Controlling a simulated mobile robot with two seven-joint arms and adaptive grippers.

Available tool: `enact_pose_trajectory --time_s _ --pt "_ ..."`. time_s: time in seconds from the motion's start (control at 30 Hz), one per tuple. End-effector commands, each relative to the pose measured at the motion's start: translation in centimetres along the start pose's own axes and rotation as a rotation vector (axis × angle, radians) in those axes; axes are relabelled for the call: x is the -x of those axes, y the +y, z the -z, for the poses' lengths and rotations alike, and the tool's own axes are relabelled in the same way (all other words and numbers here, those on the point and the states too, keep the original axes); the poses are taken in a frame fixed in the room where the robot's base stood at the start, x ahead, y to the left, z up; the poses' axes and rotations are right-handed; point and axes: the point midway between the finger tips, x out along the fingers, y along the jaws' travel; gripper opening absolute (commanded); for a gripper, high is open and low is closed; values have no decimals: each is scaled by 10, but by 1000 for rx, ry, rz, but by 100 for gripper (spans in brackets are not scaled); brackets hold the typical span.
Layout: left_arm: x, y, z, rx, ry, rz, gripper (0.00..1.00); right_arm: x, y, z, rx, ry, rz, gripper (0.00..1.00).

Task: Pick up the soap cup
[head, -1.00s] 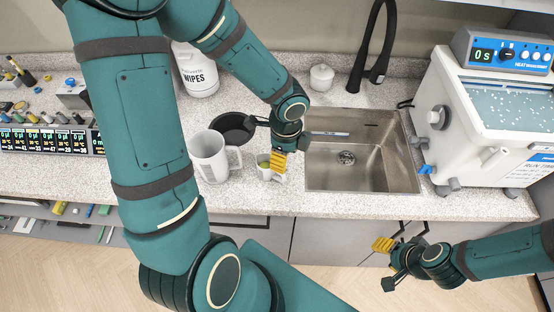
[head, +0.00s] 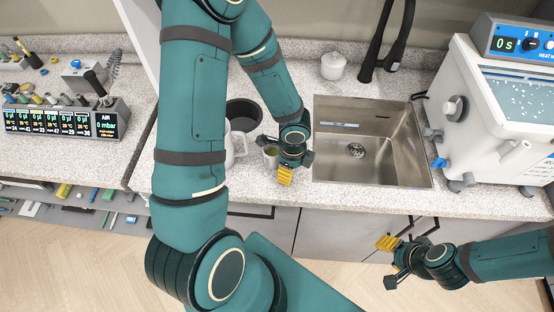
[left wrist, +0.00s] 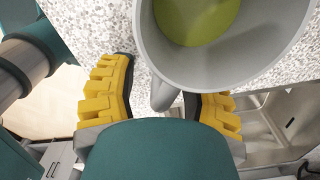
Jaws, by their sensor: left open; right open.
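The soap cup (left wrist: 232,52) is a grey cup with yellow-green liquid in it, large at the top of the left wrist view. Its handle (left wrist: 163,92) points toward my left gripper (left wrist: 163,103) and lies between the two open yellow fingers. I cannot tell whether either finger touches it. My right gripper (head: 391,258) is open and empty in front of the counter, low right.
The sink (head: 325,172) is just right of the cup. A white lidded jar (head: 333,67), black tap (head: 385,45) and white water bath (head: 480,120) are beyond.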

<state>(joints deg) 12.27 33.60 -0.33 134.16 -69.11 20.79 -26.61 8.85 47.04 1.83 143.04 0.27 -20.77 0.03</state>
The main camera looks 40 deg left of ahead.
Motion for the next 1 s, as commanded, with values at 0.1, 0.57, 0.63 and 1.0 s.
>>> enact_pose_trajectory --time_s 0.1,0.57,0.63,1.0 --pt "-5 0 0 -1 0 0 49 -2 1 0 0 1 -1 47" --pt "-4 0 0 0 0 0 0 -1 1 0 0 1 -1 47" --pt "-4 0 0 0 0 0 0 -1 0 0 0 1 -1 47" --pt "5 -1 0 3 0 2 0 3 -1 1 0 1 0 47"
